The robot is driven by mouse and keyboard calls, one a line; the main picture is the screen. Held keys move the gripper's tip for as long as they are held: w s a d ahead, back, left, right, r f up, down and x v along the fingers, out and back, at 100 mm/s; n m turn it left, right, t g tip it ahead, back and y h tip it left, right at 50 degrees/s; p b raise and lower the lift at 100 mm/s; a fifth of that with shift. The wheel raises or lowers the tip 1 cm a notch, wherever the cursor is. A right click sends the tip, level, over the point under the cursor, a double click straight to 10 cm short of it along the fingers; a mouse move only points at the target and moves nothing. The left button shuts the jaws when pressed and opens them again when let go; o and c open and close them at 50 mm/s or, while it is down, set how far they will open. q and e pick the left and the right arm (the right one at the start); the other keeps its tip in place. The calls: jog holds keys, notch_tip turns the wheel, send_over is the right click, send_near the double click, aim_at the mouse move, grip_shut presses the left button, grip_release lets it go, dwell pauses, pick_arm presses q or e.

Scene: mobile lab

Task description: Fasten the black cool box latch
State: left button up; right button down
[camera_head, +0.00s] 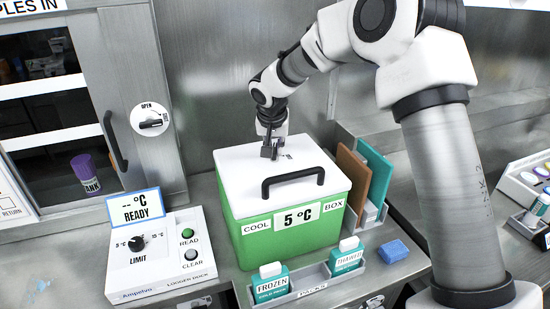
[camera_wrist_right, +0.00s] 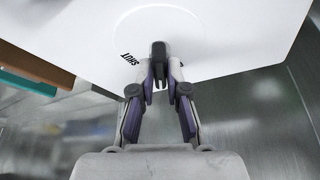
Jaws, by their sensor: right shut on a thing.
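The cool box (camera_head: 240,236) is green with a white lid (camera_head: 240,165), a black carry handle (camera_head: 293,180) and a "5 °C" label. The lid lies flat on the box. My right gripper (camera_head: 271,151) points down at the rear of the lid and is shut on the black latch. In the right wrist view the latch (camera_wrist_right: 158,48) stands between the fingertips of my gripper (camera_wrist_right: 159,82), inside a faint ring on the lid. "SHUT" is printed on the lid beside it; other lettering is hidden by the gripper. My left gripper is not in view.
A logger dock (camera_head: 160,260) with a "READY" display stands left of the box. A pack tray (camera_head: 315,285) with white-capped bottles is in front. Brown and teal panels (camera_head: 375,170) stand close on the right, near a blue sponge (camera_head: 393,251). A metal wall is behind.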

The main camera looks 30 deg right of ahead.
jog(key=m+b, duration=0.1)
jog(key=m, duration=0.2)
jog(key=shift+w+f+g+h, duration=0.1)
jog(key=shift+f+g+h, duration=0.05)
jog(key=shift+g+h, duration=0.25)
jog(key=shift+m+g+b, duration=0.3)
jog(key=shift+m+b, duration=0.05)
jog(key=shift+m, duration=0.45)
jog(key=shift+w+a+m+g+h, duration=0.1)
jog(key=shift+m+g+h, duration=0.3)
jog(key=shift+m, duration=0.6)
jog(key=m+g+p, duration=0.1)
jog(key=m, duration=0.2)
jog(key=shift+r+p, duration=0.2)
jog(key=shift+p, duration=0.1)
pick_arm(q)
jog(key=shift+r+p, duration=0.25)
jog(key=shift+p, duration=0.5)
pick_arm(e)
jog(key=shift+w+f+m+g, duration=0.15)
jog(key=shift+m+g, duration=0.65)
jog(key=shift+m, duration=0.8)
